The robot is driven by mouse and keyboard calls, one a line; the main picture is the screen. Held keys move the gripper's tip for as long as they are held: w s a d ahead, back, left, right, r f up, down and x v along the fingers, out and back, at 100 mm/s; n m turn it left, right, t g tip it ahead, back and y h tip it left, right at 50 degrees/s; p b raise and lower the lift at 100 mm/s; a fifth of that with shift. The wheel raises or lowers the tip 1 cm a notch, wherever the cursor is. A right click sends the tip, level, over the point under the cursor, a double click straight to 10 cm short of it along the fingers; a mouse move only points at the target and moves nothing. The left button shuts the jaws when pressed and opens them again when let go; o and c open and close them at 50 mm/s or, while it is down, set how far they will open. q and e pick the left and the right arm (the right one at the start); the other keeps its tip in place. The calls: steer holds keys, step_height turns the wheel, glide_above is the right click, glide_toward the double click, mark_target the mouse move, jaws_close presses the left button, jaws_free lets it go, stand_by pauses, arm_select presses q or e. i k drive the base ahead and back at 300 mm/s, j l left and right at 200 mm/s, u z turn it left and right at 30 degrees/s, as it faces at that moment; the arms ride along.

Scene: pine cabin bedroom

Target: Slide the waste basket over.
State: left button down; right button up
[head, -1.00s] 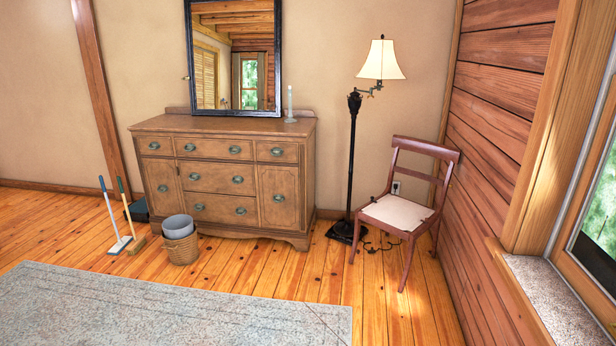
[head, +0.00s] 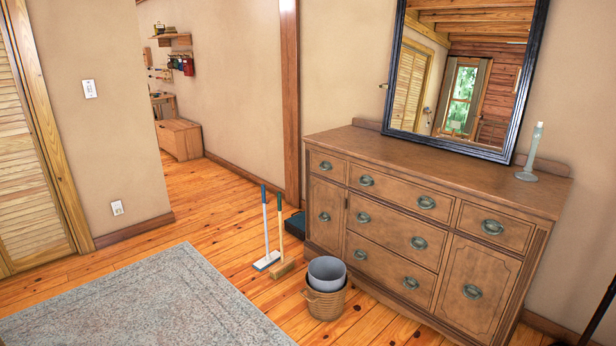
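The waste basket is a round woven wicker basket (head: 325,305) with a grey-blue bucket-like liner (head: 327,271) standing up out of its top. It stands upright on the plank floor, close in front of the dresser's left part. I cannot tell whether it touches the dresser. Neither of my grippers shows in the head view.
A wooden dresser (head: 404,275) with a mirror stands behind and to the right of the basket. A mop (head: 266,258) and a broom (head: 282,268) stand just left of it. A grey rug (head: 150,305) lies at front left. Bare floor (head: 225,205) runs toward the back.

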mark_target(325, 307)
steer(key=i+j+u, duration=0.15)
steer(key=i+u, duration=0.2)
steer(key=i, duration=0.55)
steer(key=i+l+u, duration=0.15)
steer(key=i+u, duration=0.15)
steer(key=i, duration=0.55)
